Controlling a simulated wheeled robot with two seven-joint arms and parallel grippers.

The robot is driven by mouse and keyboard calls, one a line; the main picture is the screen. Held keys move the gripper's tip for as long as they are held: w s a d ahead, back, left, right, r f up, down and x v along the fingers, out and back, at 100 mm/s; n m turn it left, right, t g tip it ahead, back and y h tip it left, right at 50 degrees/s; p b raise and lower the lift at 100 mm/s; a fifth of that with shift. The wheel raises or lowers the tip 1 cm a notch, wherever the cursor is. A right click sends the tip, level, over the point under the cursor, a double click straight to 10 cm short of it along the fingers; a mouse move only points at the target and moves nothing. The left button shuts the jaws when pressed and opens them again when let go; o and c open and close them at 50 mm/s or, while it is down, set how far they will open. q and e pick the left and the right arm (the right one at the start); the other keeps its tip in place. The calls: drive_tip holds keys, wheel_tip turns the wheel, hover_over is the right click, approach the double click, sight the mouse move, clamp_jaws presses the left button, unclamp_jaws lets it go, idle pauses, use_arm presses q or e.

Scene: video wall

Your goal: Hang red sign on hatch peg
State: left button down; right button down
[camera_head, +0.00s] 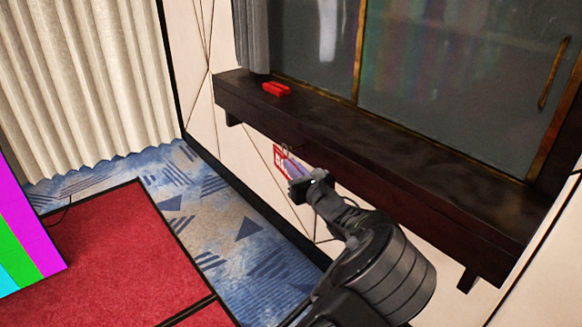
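A small sign with a red border and a pale face (279,161) is in front of the pale wall, just below the dark ledge. A thin loop shows at its upper right. I cannot make out the peg, or whether the sign touches the wall.
A dark wooden ledge (400,180) runs below the glass hatch panels (450,90). A red block-like object (277,89) lies on its left end. A pale curtain (80,80) hangs at left, and a bright striped panel (30,230) stands at the left edge. Blue carpet (230,235) is clear.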

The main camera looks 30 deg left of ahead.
use_arm(q)
drive_tip(key=shift+w+d+p, duration=0.2)
drive_tip(key=shift+w+p, duration=0.05)
drive_tip(key=shift+w, duration=0.4)
drive_tip(key=shift+w+d+p, duration=0.2)
drive_tip(key=shift+w+p, duration=0.05)
drive_tip(key=shift+w, duration=0.4)
drive_tip(key=shift+w+f, duration=0.1)
drive_tip(key=shift+f, duration=0.05)
drive_tip(key=shift+w+d+f, duration=0.15)
drive_tip(key=shift+w+f, duration=0.2)
drive_tip(key=shift+f, duration=0.05)
drive_tip(key=shift+w+f, duration=0.1)
drive_tip(key=shift+f, duration=0.2)
idle(0.5)
idle(0.3)
drive_tip(key=c, duration=1.5)
unclamp_jaws()
drive_tip(key=shift+c, duration=0.2)
drive_tip(key=shift+o, duration=0.5)
drive_tip(key=o, duration=0.4)
